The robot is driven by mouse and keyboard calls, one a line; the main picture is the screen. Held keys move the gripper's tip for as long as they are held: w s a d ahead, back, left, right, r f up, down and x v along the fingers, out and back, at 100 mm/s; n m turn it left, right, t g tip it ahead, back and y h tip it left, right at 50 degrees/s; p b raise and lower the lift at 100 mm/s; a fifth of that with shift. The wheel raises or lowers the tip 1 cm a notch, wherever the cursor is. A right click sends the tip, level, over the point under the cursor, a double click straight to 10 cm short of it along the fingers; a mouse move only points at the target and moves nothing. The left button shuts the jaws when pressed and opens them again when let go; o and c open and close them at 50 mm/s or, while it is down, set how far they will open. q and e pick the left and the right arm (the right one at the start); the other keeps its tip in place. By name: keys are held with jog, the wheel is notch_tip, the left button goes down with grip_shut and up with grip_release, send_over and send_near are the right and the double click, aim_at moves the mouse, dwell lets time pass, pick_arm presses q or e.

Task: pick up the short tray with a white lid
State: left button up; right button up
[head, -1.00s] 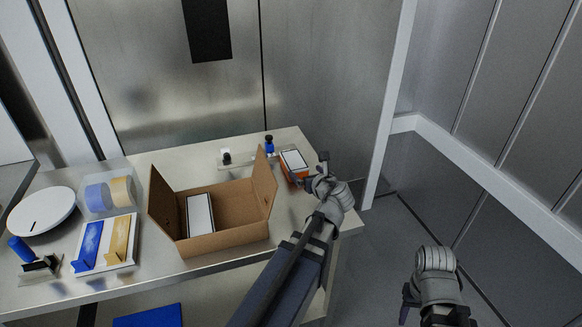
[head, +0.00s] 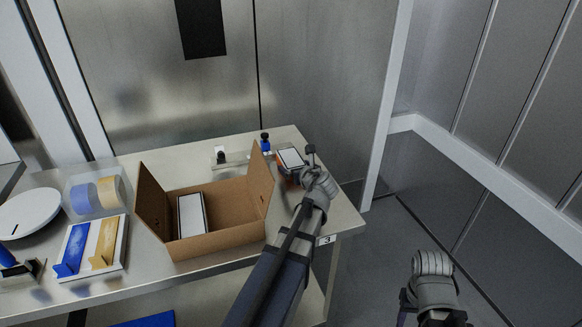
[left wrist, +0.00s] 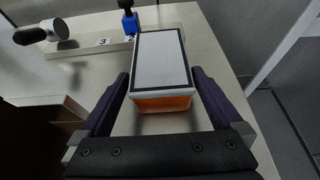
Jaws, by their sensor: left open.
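The short tray with a white lid (head: 290,157) sits at the back right of the table, partly hidden by my left gripper. In the left wrist view its pale, dark-edged lid and orange side (left wrist: 163,103) show clearly. My left gripper (head: 299,168) is open. In the left wrist view its fingers (left wrist: 161,76) lie on either side of the tray's near part, and I cannot tell whether they touch it. My right gripper (head: 407,306) is low at the lower right, away from the table; its jaws are not clear.
An open cardboard box (head: 219,243) holds another white-topped pack (head: 191,214). A clear container (head: 92,190), a blue-and-yellow rack (head: 91,247) and a white round object (head: 28,214) are left.

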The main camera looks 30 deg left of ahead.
aim_at(291, 158)
pick_arm(q)
jog(key=shift+f+b+x, duration=0.25)
jog(key=shift+b+x, duration=0.85)
jog(key=shift+x, duration=1.2)
jog(key=shift+w+a+f, duration=0.1)
jog(key=shift+w, duration=0.1)
jog(key=shift+c, duration=0.2)
jog(key=c, duration=1.2)
notch_tip(291, 158, up, 10)
jog(key=p, duration=1)
